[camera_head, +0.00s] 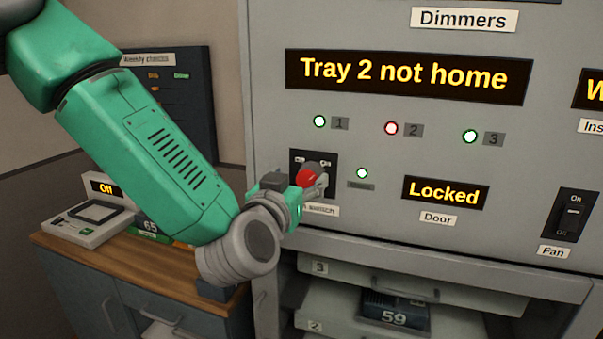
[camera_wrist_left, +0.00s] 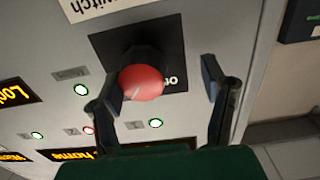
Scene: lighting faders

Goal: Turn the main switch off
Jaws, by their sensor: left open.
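The main switch is a red rotary knob (camera_head: 307,178) on a black plate (camera_head: 327,160) on the grey panel. The knob also shows in the left wrist view (camera_wrist_left: 141,83), with a thin pale mark on its face. "On" is printed at the plate's right; the other word is too small to read. My left gripper (camera_head: 318,187) is at the knob; in the left wrist view its open fingers (camera_wrist_left: 162,78) stand either side of it, the knob closer to the left finger. Contact cannot be told. My right gripper is not in view.
A green lamp (camera_head: 362,173) is lit beside the switch. Displays read "Tray 2 not home" (camera_head: 405,76) and "Locked" (camera_head: 444,192). Lamps 1 and 3 are green, lamp 2 (camera_head: 391,128) is red. A fan switch (camera_head: 572,214) is at right, trays (camera_head: 420,273) below, a wooden-topped cabinet (camera_head: 95,256) at left.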

